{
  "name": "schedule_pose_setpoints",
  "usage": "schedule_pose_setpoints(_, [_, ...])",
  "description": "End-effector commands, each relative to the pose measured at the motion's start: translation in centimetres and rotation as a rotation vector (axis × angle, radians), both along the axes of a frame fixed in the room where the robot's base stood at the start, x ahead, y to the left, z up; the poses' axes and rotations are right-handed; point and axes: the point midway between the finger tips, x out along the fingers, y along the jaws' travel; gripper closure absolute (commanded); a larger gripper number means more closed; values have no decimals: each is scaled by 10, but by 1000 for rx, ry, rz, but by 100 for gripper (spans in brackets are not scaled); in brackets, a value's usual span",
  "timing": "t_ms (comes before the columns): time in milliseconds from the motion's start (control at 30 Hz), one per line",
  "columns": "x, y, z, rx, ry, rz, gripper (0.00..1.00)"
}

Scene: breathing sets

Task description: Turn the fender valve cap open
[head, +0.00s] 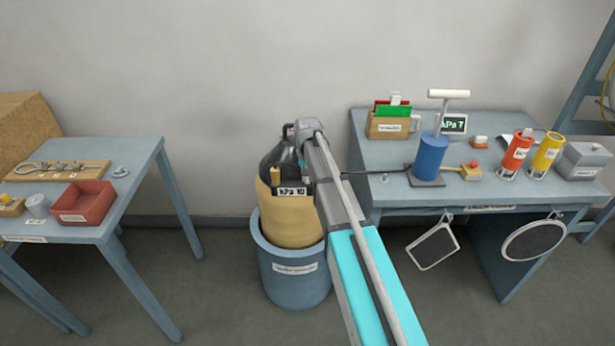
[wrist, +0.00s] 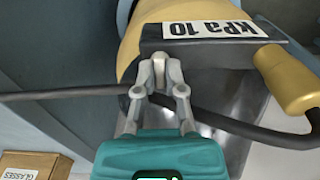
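The fender (head: 292,228) is a yellow cylinder with a black top, standing upright in a blue-grey bucket. A dark gauge plate reading "kPa 10" (head: 291,191) is on its front; it shows upside down in the wrist view (wrist: 213,30). A small yellow cylinder, likely the valve cap (head: 275,176), is beside the plate; it is large at the right of the wrist view (wrist: 290,80). My gripper (wrist: 161,66) has its fingertips together in front of the dark plate, apart from the yellow cap in the picture. Nothing is clearly held. My arm hides the gripper in the head view.
A black hose (wrist: 232,124) passes behind my fingers. The bucket (head: 293,278) stands between two tables. The right table (head: 400,180) carries a blue pump (head: 431,158), red and yellow cylinders and boxes. The left table (head: 135,165) holds a red tray (head: 83,202).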

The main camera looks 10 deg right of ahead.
Motion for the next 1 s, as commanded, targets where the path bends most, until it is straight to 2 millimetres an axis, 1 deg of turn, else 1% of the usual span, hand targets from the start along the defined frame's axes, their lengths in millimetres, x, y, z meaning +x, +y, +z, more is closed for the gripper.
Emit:
schedule_pose_setpoints(33, [0, 0, 0, 0, 0, 0, 74])
schedule_pose_setpoints(133, [0, 0, 0, 0, 0, -1, 56])
schedule_pose_setpoints(167, [0, 0, 0, 0, 0, -1, 53])
schedule_pose_setpoints(667, [0, 0, 0, 0, 0, -17, 53])
schedule_pose_setpoints(867, [0, 0, 0, 0, 0, -77, 53])
schedule_pose_setpoints(1000, [0, 0, 0, 0, 0, -150, 53])
